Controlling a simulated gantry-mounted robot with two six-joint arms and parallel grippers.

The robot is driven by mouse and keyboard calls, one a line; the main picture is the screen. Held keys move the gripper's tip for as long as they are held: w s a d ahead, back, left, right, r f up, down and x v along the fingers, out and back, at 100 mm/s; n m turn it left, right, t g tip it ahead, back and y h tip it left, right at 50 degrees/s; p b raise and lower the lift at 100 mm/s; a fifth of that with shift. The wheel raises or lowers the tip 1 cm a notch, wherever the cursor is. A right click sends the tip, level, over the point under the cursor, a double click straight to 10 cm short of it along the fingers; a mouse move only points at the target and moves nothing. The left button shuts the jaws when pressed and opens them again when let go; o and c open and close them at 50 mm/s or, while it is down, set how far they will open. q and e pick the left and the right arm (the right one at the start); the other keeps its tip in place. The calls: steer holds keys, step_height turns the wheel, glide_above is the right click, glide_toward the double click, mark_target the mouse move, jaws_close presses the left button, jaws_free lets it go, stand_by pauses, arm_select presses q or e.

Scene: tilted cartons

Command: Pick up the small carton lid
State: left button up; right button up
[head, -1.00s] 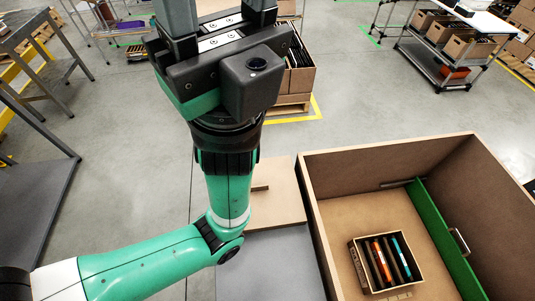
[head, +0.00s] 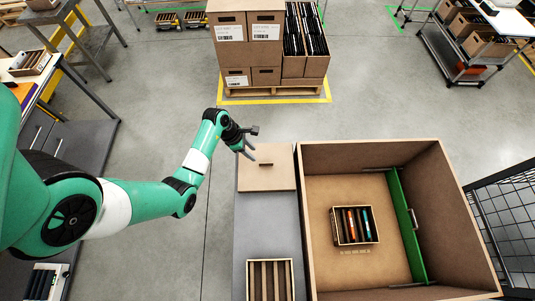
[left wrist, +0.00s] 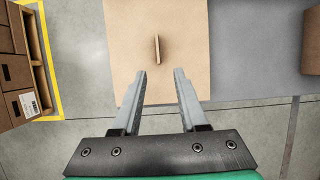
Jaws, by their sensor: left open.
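The small carton lid (head: 265,176) is a flat tan cardboard panel with a thin raised grip strip, lying on the far end of a grey table. In the left wrist view the lid (left wrist: 190,30) fills the upper middle, and its upright grip strip (left wrist: 157,50) stands just beyond the fingertips. My left gripper (head: 249,153) is over the far-left part of the lid, open and empty. In the left wrist view its two fingers (left wrist: 160,74) are spread apart, with the strip roughly centred between them. The gap in height to the lid is hard to tell. My right gripper is not in view.
A large open brown carton (head: 398,152) stands right of the table, with a green panel (head: 407,225) and a small box of books (head: 354,239) inside. A slatted box (head: 270,284) sits on the grey table (head: 265,225) nearer me. Stacked cartons (head: 262,50) stand beyond on a pallet.

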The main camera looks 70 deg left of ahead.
arm_select(q)
steer(key=b, duration=0.2)
glide_toward(266, 166)
steer(key=shift+w+d+f, duration=0.1)
steer(key=shift+w+d, duration=0.1)
steer(key=shift+w, duration=0.1)
steer(key=shift+w+f, duration=0.15)
steer(key=shift+f, duration=0.1)
steer(key=b+x, duration=0.2)
steer(key=x, duration=0.3)
steer(key=shift+w+b, duration=0.25)
steer(key=shift+b, duration=0.1)
steer(key=shift+a, duration=0.1)
steer(key=shift+c, duration=0.3)
jaws_close()
